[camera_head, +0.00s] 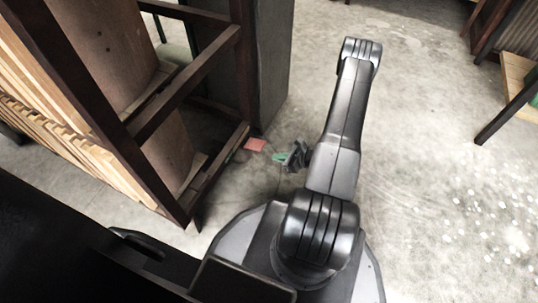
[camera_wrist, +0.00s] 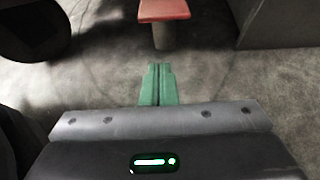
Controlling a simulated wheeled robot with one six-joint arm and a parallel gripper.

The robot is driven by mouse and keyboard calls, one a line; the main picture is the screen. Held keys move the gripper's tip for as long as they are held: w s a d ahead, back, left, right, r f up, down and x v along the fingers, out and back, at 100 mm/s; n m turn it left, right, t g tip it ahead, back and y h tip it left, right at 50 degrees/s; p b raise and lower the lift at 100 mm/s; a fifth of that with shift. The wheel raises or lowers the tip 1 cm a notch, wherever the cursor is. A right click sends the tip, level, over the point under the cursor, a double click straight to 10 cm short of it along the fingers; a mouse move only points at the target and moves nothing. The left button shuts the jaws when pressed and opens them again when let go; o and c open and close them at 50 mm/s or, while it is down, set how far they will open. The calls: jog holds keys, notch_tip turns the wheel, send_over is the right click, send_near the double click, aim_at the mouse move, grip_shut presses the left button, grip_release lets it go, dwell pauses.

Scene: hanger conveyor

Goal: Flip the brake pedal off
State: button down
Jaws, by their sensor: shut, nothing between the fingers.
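The brake pedal is a red flat pad (camera_head: 255,144), low by the dark rack at the left of the head view. In the wrist view the red pad (camera_wrist: 165,9) shows at the top, on a short grey-brown post, partly cut off by the frame edge. My gripper (camera_head: 279,157) is low beside the pedal, just to its right in the head view. In the wrist view my gripper (camera_wrist: 158,68) shows green fingers pressed together, empty, pointing toward the pedal. A visible gap of floor lies between fingertips and post. I cannot tell the pedal's on or off state.
A dark frame rack (camera_head: 190,85) with wooden boards stands at the left, close to the pedal. A grey pillar-like panel (camera_head: 266,60) rises behind the pedal. A wooden-topped table (camera_head: 520,80) is at the right. The concrete floor (camera_head: 440,190) to the right is clear.

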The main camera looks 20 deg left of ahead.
aim_at(255, 145)
jog(key=p+v, duration=0.1)
jog(key=v, duration=0.4)
jog(key=shift+a+r, duration=0.1)
jog(key=shift+r, duration=0.05)
dwell(0.3)
jog(key=a+f+y+b, duration=0.3)
jog(key=a+f+y, duration=0.1)
jog(key=a+f, duration=0.4)
jog(key=shift+w+a, duration=0.3)
jog(key=shift+a, duration=0.6)
jog(key=shift+r, duration=0.15)
